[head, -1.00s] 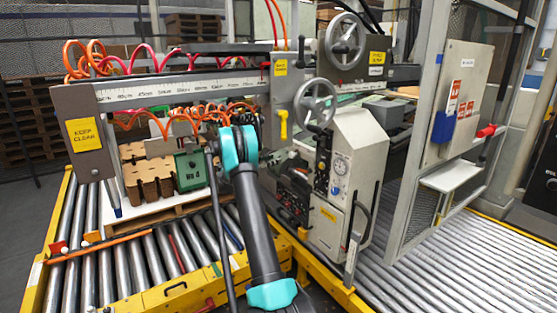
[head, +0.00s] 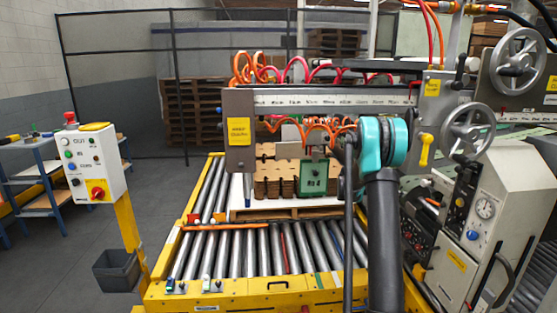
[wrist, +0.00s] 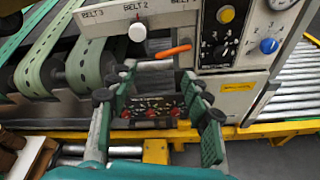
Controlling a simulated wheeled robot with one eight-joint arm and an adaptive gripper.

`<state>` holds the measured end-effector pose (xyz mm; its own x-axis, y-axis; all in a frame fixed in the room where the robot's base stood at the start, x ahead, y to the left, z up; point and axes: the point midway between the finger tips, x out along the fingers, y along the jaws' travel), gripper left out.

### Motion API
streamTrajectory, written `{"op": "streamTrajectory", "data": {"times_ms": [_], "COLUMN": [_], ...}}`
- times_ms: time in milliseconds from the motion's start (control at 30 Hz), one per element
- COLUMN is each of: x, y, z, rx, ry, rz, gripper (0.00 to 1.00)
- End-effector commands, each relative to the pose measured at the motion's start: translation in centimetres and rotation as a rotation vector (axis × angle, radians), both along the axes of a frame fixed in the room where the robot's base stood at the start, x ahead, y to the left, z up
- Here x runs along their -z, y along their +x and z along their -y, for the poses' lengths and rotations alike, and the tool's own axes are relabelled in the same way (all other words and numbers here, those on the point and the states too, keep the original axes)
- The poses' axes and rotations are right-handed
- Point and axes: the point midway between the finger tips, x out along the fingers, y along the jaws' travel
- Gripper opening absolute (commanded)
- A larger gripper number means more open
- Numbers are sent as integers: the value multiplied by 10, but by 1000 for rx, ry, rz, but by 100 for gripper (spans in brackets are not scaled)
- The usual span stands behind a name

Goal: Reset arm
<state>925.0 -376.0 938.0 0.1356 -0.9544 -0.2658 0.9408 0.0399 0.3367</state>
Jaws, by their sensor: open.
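In the wrist view my gripper (wrist: 158,112) shows its green, black-padded fingers spread wide apart. No held object shows between them. Beyond the fingers is a dark panel (wrist: 152,108) with red buttons; I cannot tell the distance to it. In the head view my teal and dark grey arm stands upright right of centre, in front of the stacker frame (head: 330,100). My gripper is hidden there behind the arm.
The roller conveyor (head: 240,250) carries a pallet with brown cardboard blanks (head: 275,185). A grey control cabinet (head: 490,205) and handwheels stand at the right. At the left are a white button box (head: 90,165), a grey bin (head: 117,270) and open floor.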

Motion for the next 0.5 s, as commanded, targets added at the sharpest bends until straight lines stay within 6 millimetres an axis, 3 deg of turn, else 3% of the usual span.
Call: {"op": "streamTrajectory", "data": {"times_ms": [233, 500], "x": [-1, 12], "y": [-70, -158], "z": [-55, -123], "rx": [49, 171], "ry": [287, 603], "rz": [267, 526], "gripper": [49, 49]}}
